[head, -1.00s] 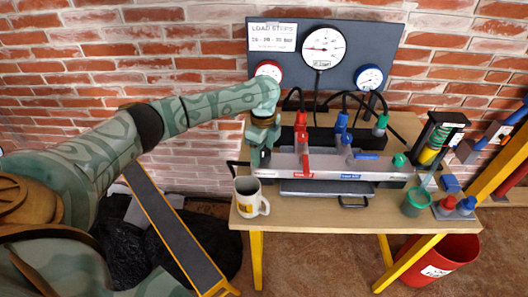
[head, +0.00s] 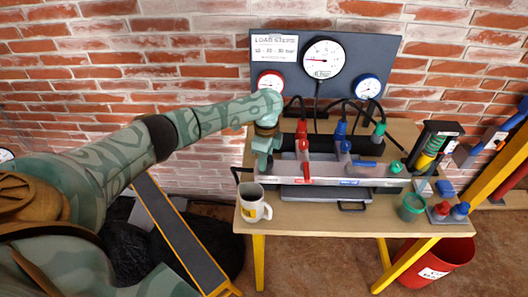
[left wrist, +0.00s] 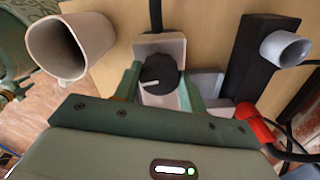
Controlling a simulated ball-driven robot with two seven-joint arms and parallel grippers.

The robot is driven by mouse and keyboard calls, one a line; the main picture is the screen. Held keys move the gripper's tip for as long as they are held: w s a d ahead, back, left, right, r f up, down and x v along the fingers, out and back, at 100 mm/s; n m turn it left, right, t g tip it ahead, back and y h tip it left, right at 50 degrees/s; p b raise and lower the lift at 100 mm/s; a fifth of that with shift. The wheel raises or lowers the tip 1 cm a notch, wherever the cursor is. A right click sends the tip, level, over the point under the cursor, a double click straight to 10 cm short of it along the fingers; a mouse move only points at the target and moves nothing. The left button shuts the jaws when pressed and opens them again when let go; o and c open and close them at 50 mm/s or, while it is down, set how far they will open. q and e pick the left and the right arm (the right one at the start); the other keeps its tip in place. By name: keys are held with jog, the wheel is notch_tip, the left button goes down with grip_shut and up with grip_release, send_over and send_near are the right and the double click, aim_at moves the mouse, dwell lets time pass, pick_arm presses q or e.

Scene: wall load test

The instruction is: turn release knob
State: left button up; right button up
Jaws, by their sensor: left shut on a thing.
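The release knob (left wrist: 158,73) is black and round with a white pointer line. It sits on a pale block at the left end of the bench unit. In the left wrist view the pointer line points to the left. My left gripper (left wrist: 161,88) has one green finger on each side of the knob and is shut on it. In the head view this gripper (head: 264,158) is at the left end of the grey manifold (head: 330,174) and hides the knob. My right gripper is not in view.
A mug (head: 253,204) stands close in front of my left gripper. Gauges (head: 322,58) are on the back panel. A green cup (head: 411,207) stands at the right.

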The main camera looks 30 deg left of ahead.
pick_arm(q)
jog(key=n+p, duration=0.3)
jog(key=p, duration=0.1)
jog(key=shift+d+r+n, duration=0.1)
jog(key=shift+r+n, duration=0.2)
jog(key=shift+n, duration=0.1)
jog(key=n+p, duration=0.3)
jog(key=shift+f+n, duration=0.15)
jog(key=shift+n, duration=0.15)
jog(key=n+p, duration=0.1)
jog(key=n, duration=0.3)
jog(key=shift+f, duration=0.1)
jog(key=shift+n+p, duration=0.45)
jog(key=shift+n, duration=1.75)
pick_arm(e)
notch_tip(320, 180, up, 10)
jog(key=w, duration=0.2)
pick_arm(q)
jog(key=shift+n, duration=0.3)
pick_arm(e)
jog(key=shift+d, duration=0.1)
pick_arm(q)
jog(key=o, duration=1)
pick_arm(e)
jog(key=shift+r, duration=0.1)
